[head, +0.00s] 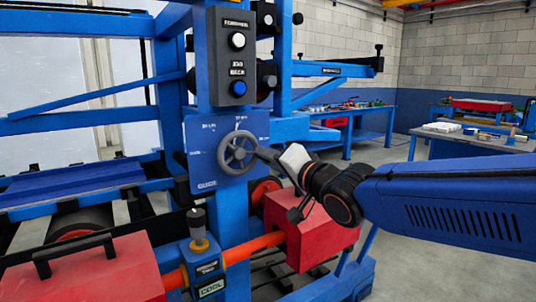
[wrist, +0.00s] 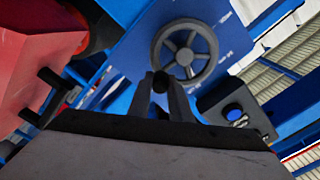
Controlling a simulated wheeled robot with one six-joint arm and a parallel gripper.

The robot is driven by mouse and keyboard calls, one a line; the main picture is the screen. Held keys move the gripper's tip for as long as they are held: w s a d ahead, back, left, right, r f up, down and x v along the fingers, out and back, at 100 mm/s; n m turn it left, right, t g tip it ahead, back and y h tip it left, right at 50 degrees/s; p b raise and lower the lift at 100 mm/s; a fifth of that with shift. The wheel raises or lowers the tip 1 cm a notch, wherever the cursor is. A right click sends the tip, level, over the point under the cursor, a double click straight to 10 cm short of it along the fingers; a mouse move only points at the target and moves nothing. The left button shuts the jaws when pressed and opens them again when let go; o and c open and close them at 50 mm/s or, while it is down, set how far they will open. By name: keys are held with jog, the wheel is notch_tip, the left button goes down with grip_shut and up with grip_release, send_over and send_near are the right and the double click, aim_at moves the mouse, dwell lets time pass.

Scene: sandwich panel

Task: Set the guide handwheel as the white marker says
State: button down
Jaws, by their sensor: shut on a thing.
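The grey spoked guide handwheel (head: 238,154) is mounted on a blue plate (head: 203,165) marked "GUIDE" at its lower left. Small white marks and lettering (head: 239,121) sit on the plate above and left of the wheel, too small to read surely. My gripper (head: 264,153) reaches in from the right at the wheel's right side. In the wrist view the wheel (wrist: 184,55) lies just beyond my fingers (wrist: 161,97). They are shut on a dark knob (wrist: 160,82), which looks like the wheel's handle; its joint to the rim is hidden.
A button box (head: 236,62) with white and blue buttons is above the plate. Below are a red box (head: 315,235) by an orange shaft (head: 256,243) and a blue unit labelled "COOL" (head: 206,262). Blue frame beams surround the plate. Workbenches (head: 477,141) stand far right.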

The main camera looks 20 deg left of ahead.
jog(key=shift+f+m, duration=0.3)
jog(key=shift+m, duration=0.3)
jog(key=shift+f, duration=0.1)
jog(key=c, duration=1.6)
grip_release()
jog(key=shift+c, duration=0.2)
jog(key=shift+s, duration=0.1)
jog(key=v, duration=1.7)
jog(key=shift+s+d, duration=0.15)
